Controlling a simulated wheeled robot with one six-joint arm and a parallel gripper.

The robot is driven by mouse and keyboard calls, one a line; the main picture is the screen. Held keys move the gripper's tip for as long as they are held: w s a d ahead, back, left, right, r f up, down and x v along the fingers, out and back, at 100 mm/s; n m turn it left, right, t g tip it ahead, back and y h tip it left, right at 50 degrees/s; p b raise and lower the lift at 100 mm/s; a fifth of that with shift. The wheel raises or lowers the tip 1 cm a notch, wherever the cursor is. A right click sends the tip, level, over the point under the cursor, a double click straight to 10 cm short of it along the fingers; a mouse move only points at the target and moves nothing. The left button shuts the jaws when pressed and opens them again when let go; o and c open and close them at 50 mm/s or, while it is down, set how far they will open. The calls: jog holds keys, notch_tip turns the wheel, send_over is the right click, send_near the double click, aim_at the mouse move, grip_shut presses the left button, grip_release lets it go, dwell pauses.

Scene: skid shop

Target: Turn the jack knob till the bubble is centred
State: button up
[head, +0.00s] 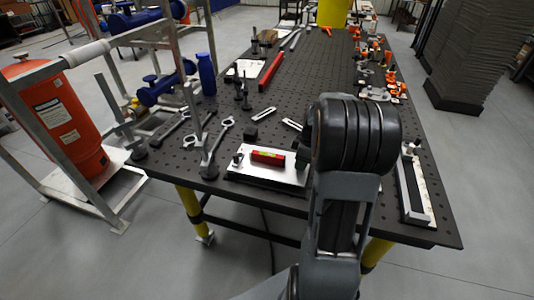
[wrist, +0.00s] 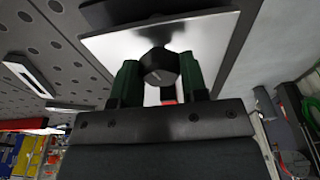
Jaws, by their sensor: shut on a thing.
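My gripper (wrist: 160,74) has its two green fingers on either side of a black faceted jack knob (wrist: 160,63), shut on it, in the wrist view. The knob stands by a bright metal plate (wrist: 112,38). In the head view the silver plate (head: 240,176) lies near the table's front edge, with a red level (head: 267,157) on top. A light greenish vial shows in the level; the bubble is too small to make out. My arm hides the plate's right end and the held knob in the head view.
The dark perforated table (head: 225,103) holds wrenches (head: 217,140) left of the plate and a long metal bar fixture (head: 413,190) at right. Orange clamps (head: 390,75) line the right edge. A red cylinder (head: 62,120) in a frame stands left of the table.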

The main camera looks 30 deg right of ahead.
jog(key=shift+w+f+n+b, duration=0.1)
jog(key=shift+n+b, duration=0.3)
jog(key=shift+n, duration=0.7)
jog(key=n, duration=0.2)
jog(key=shift+n+g, duration=0.3)
jog(key=shift+r, duration=0.2)
jog(key=shift+d+r, duration=0.1)
jog(key=shift+w+n+b, duration=0.1)
jog(key=shift+n+b, duration=0.2)
jog(key=shift+n, duration=0.8)
jog(key=shift+n+g, duration=0.3)
jog(key=shift+n, duration=1)
